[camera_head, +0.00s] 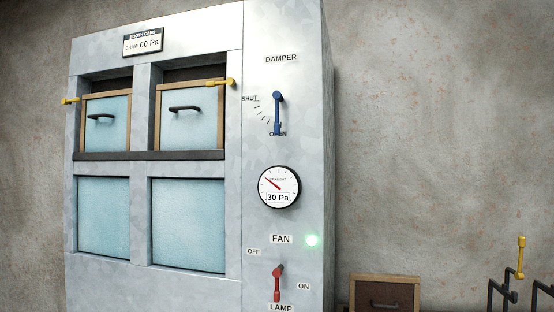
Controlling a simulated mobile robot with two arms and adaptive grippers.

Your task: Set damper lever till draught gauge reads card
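The blue damper lever (277,114) is on the right part of the grey metal cabinet, under the DAMPER label. It hangs straight down, its lower end at the OPEN mark; SHUT is at the left end of the tick scale. The round draught gauge (279,187) below it reads 30 Pa, its red needle pointing up and left. The booth card (143,43) at the cabinet's top left shows 60 Pa. Neither of my grippers is in view.
Two framed filter panels (190,122) with black handles and yellow latches (220,82) fill the upper openings. A wooden-framed panel (385,292) and dark rack (503,291) stand at lower right.

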